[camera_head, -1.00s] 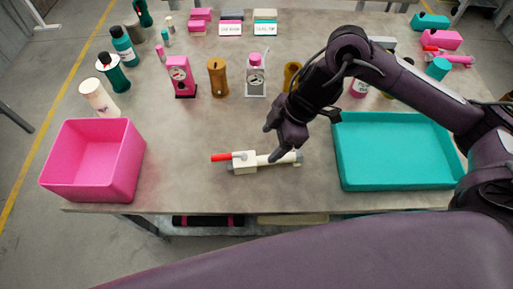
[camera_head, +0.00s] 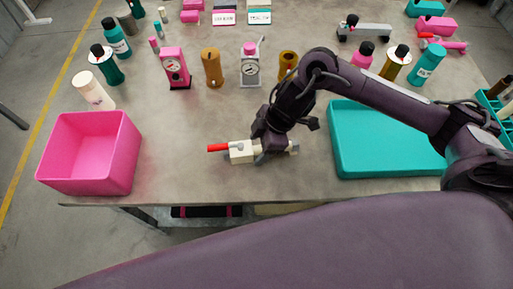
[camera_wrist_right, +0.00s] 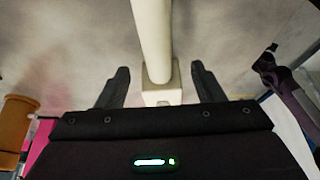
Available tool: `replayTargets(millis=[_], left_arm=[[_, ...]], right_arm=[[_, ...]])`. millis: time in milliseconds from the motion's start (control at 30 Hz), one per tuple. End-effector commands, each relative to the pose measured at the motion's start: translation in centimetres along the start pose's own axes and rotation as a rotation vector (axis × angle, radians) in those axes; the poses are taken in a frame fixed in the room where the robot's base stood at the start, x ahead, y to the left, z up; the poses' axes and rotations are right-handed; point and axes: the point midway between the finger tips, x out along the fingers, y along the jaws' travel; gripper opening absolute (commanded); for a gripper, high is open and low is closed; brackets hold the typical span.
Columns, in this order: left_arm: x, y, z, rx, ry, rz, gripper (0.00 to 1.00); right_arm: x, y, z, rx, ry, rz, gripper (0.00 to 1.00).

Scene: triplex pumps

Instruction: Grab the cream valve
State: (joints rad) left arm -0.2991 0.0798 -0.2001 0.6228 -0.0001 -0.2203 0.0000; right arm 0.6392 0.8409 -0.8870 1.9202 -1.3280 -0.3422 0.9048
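The cream valve (camera_head: 239,152) with a red handle lies on the grey table near its front edge, between the pink bin and the teal tray. My right gripper (camera_head: 268,152) is down over the valve, to the right of its red handle, and hides part of the pipe. In the right wrist view the cream pipe (camera_wrist_right: 152,35) runs between the two dark fingers of my right gripper (camera_wrist_right: 160,72). The fingers are open, one on each side, with gaps to the pipe. My left gripper is out of view.
The pink bin (camera_head: 88,188) stands at the table's left. The teal tray (camera_head: 385,172) lies right of the valve, under my right arm. A pink gauge pump (camera_head: 175,68), a brown cylinder (camera_head: 212,68) and several bottles stand farther back. Table around the valve is clear.

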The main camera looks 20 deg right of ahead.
Motion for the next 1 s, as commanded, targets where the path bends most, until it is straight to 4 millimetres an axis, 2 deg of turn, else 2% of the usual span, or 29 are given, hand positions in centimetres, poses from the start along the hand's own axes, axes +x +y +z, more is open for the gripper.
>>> replayTargets(millis=[33, 400, 467, 767, 867, 1000], left_arm=[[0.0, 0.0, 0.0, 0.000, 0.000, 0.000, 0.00], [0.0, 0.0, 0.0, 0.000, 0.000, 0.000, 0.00], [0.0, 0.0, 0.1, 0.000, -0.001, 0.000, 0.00], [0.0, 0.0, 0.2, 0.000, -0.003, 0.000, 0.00], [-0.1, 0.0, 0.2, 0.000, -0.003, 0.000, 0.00], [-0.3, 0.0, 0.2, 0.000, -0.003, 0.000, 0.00]], right_arm=[[0.0, 0.0, 0.0, 0.000, 0.000, 0.000, 0.54], [0.0, 0.0, 0.0, 0.000, 0.000, 0.000, 0.06], [-0.1, 0.1, -0.1, 0.000, 0.002, 0.002, 0.00], [-0.5, 0.1, -0.3, -0.001, 0.003, 0.003, 0.00], [-1.2, 0.1, -0.6, -0.003, 0.004, 0.003, 0.00], [-3.2, 0.1, -1.4, -0.004, 0.004, 0.006, 0.00]])
